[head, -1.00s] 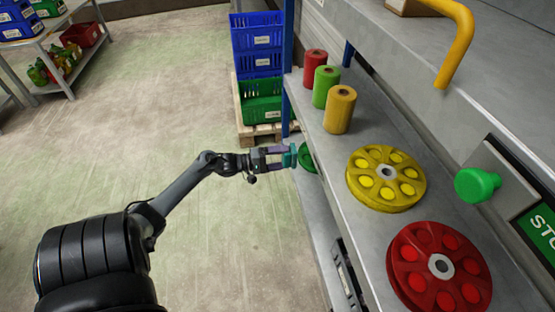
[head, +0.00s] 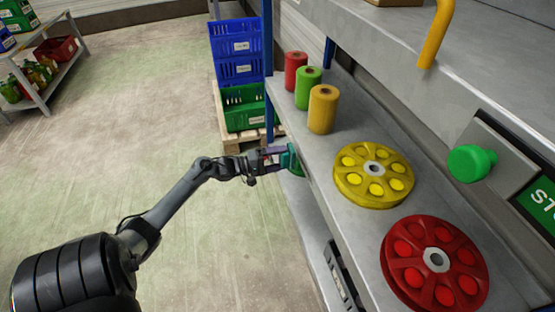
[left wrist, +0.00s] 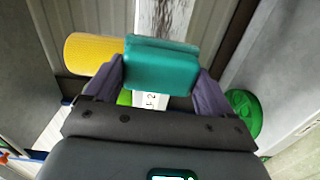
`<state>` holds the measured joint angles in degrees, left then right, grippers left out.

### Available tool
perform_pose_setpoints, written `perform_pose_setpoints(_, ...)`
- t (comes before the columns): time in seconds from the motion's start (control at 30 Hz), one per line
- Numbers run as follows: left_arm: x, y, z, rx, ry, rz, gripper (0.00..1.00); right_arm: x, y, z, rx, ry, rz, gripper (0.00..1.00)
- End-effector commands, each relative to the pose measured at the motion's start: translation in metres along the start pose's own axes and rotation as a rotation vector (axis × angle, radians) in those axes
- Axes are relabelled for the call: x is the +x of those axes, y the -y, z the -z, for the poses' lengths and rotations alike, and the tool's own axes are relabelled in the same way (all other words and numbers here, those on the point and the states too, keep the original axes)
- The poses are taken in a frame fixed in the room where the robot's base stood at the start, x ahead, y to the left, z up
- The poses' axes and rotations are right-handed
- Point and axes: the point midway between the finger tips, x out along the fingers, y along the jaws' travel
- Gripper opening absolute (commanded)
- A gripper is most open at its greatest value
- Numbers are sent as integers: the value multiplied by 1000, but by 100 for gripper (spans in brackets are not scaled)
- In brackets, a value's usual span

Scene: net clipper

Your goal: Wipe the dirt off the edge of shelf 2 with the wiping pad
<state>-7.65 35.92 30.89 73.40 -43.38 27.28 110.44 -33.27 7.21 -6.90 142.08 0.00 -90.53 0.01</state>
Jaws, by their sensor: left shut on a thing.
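My left gripper (head: 278,158) is shut on the teal wiping pad (head: 288,158). The pad is at the front edge of the shelf (head: 320,178) that carries the rolls and wheels; I cannot tell if it touches. My right gripper is not in view.
Red (head: 295,71), green (head: 308,88) and yellow (head: 322,109) rolls stand on the shelf, with a yellow wheel (head: 373,176) and red wheel (head: 434,262). A green wheel (left wrist: 243,114) lies lower. A blue post (head: 268,70) and stacked crates (head: 240,70) stand behind.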

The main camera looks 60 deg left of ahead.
Motion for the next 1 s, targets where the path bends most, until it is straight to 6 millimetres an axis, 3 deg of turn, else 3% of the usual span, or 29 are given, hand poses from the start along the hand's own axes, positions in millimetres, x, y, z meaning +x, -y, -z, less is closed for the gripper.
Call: perform_pose_setpoints(1.0, 13, 0, 0, 0, 0, -1, 54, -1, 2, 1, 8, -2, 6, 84)
